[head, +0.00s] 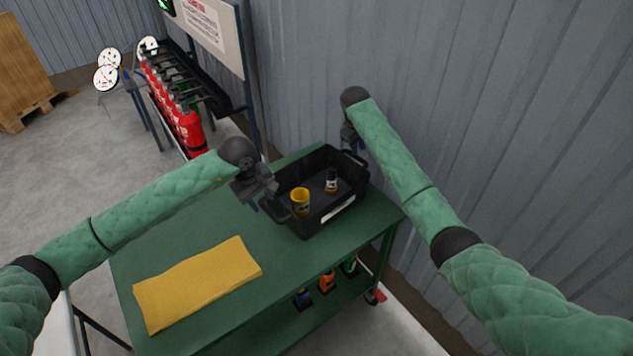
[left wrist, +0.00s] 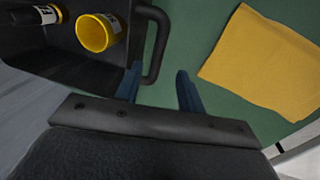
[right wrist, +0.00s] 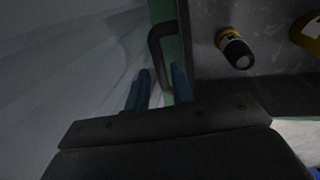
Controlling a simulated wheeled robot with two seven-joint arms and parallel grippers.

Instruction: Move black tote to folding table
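The black tote (head: 312,222) stands on the green cart at its far right end, with a yellow cup-like item (head: 300,200) and a dark bottle with a yellow band (head: 331,180) inside. My left gripper (head: 264,198) is open at the tote's near-left handle; in the left wrist view the handle (left wrist: 157,45) shows between its fingertips. My right gripper (head: 351,147) is at the opposite handle; in the right wrist view its fingers are apart, with the handle (right wrist: 156,50) between them. A white surface (head: 58,332) at the lower left may be the folding table, mostly out of view.
The green cart (head: 200,235) carries a folded yellow cloth (head: 197,283), and several small bottles (head: 327,282) stand on its lower shelf. A corrugated wall (head: 480,110) rises close behind. A rack of red extinguishers (head: 175,110) stands at the back left. Floor left of the cart is open.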

